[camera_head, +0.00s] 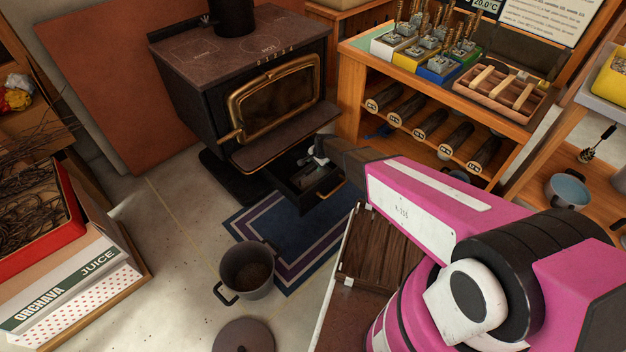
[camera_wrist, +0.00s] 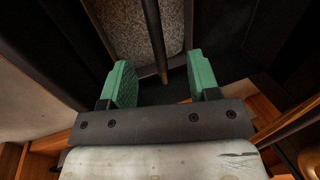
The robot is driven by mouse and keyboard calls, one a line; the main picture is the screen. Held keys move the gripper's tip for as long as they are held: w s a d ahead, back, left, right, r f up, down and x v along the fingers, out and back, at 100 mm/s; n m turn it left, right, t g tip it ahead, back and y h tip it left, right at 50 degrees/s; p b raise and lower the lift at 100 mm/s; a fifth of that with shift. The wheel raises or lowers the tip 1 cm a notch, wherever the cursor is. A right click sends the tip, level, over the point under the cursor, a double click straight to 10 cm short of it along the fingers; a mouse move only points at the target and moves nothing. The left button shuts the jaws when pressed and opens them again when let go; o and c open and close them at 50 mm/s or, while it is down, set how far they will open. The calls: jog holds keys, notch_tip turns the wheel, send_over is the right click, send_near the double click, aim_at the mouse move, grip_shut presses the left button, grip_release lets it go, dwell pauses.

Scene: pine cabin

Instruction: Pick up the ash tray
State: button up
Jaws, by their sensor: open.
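The ash tray (camera_head: 313,179) appears as a dark tray with grey contents in the pulled-out black compartment under the stove. My gripper (camera_head: 312,163) is above it, partly hidden by my arm. In the wrist view, my gripper (camera_wrist: 163,78) has its two green fingers apart. The tray's speckled grey ash (camera_wrist: 130,30) lies beyond them. A thin dark bar (camera_wrist: 154,35), seemingly the tray's handle, runs over the ash and ends between the fingertips. I cannot tell whether either finger touches it.
The black stove (camera_head: 245,85) stands behind the compartment. A wooden shelf unit (camera_head: 350,105) with several dark rolls is close on the right. A grey pot (camera_head: 247,270) stands on the floor by the blue rug (camera_head: 262,222).

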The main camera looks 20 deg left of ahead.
aim_at(312, 172)
jog(key=x, duration=0.8)
jog(key=shift+s, duration=0.15)
grip_shut()
